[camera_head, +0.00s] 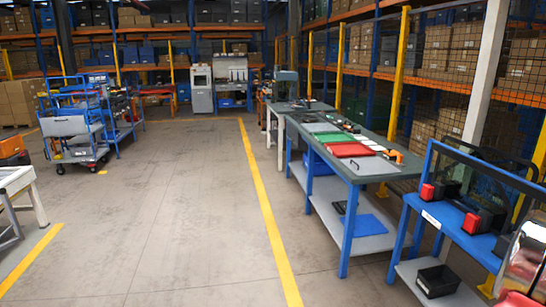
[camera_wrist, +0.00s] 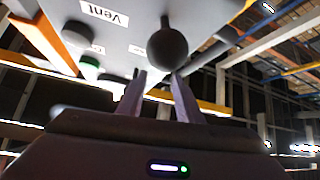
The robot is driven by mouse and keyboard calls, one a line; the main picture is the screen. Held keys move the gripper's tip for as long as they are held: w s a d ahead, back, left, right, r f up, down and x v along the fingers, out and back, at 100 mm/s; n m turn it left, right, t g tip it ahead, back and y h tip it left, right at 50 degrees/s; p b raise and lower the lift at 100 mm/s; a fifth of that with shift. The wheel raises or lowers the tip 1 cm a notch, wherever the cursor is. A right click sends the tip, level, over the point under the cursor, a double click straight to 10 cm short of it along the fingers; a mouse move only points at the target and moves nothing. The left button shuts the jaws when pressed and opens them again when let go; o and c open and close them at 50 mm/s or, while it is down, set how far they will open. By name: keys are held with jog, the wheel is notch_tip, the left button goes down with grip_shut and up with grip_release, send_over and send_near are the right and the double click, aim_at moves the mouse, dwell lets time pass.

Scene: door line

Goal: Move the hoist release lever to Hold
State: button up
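In the wrist view a grey panel (camera_wrist: 128,30) fills the top. A lever with a round black knob (camera_wrist: 168,48) stands out from it, its stem showing above the knob. A white label (camera_wrist: 104,13) reading "Vent" is up and left of the knob. Smaller labels lie lower on the panel, too blurred to read; I see no readable Hold mark. My gripper (camera_wrist: 160,84) has its two fingers apart, tips just below the knob in the picture. I cannot tell whether they touch it. The head view does not clearly show the lever or my gripper.
The panel also carries a dark round knob (camera_wrist: 76,31) and a green button (camera_wrist: 90,62). In the head view a blue-framed bench (camera_head: 450,215) stands at right, with a long workbench (camera_head: 350,165) behind it. The floor (camera_head: 150,220) left of the yellow line is mostly clear.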

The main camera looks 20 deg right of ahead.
jog(key=w+a+r+n+t+y, duration=0.1)
jog(key=w+a+n+t+y, duration=0.25)
jog(key=w, duration=0.75)
jog(key=w+a+r+n+t+y, duration=0.1)
jog(key=w+a+t+y, duration=0.2)
jog(key=w+a+t, duration=0.5)
jog(key=w+a+f+n+t+y, duration=0.3)
jog(key=w+a+y, duration=0.6)
jog(key=w+a, duration=0.7)
jog(key=s+a+f+n+g+y, duration=0.15)
jog(key=a+f+y, duration=0.25)
jog(key=a, duration=0.8)
jog(key=a+f+n+g+y, duration=0.2)
jog(key=a+f+y, duration=0.2)
jog(key=a, duration=0.8)
jog(key=s+a+f+n+g+y, duration=0.1)
jog(key=s+a+f, duration=0.3)
jog(key=s+a, duration=0.4)
jog(key=s+a+f+n+g+y, duration=0.2)
jog(key=s+a+f+g, duration=0.2)
jog(key=s+a, duration=0.4)
jog(key=shift+s+a, duration=0.2)
jog(key=shift+s, duration=0.4)
